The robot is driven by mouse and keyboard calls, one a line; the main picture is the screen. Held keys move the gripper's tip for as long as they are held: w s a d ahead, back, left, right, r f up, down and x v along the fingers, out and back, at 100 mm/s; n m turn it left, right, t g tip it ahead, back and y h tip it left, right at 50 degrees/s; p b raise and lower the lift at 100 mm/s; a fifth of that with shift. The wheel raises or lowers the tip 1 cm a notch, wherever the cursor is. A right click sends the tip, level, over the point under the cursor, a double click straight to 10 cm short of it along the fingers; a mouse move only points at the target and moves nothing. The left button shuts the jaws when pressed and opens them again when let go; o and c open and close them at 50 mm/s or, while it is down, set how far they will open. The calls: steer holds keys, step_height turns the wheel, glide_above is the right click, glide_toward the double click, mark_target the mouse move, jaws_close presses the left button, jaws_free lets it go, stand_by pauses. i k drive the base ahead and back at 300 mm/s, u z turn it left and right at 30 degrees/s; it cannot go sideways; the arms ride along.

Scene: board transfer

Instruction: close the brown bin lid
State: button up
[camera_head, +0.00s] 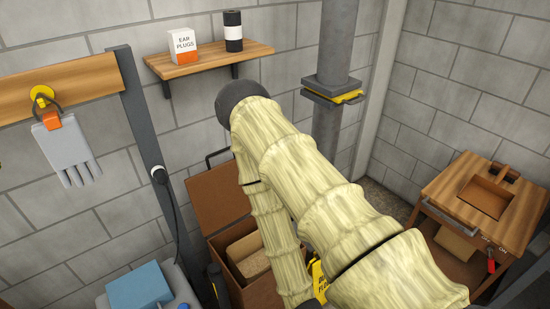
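The brown bin (238,286) stands on the floor below the wall, left of centre. Its brown lid (213,198) is open and stands up at the back, with a dark handle (214,157) at its top edge. A tan block (246,250) shows inside the bin. My arm, in a pale yellow sleeve, crosses in front and hides the right part of the bin and lid. I cannot make out my gripper; the lower end of the arm runs down toward the bottom edge of the picture.
A wooden shelf (190,68) holds an ear plugs box (183,48) and a dark canister (233,31). A grey pipe (338,45) stands behind my arm. A wooden workbench (450,192) is at the right. A grey glove (65,150) hangs at the left above a blue box (138,288).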

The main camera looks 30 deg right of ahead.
mark_target(218, 201)
steer(key=z, duration=0.9)
steer(key=i, duration=0.55)
steer(key=u, duration=0.1)
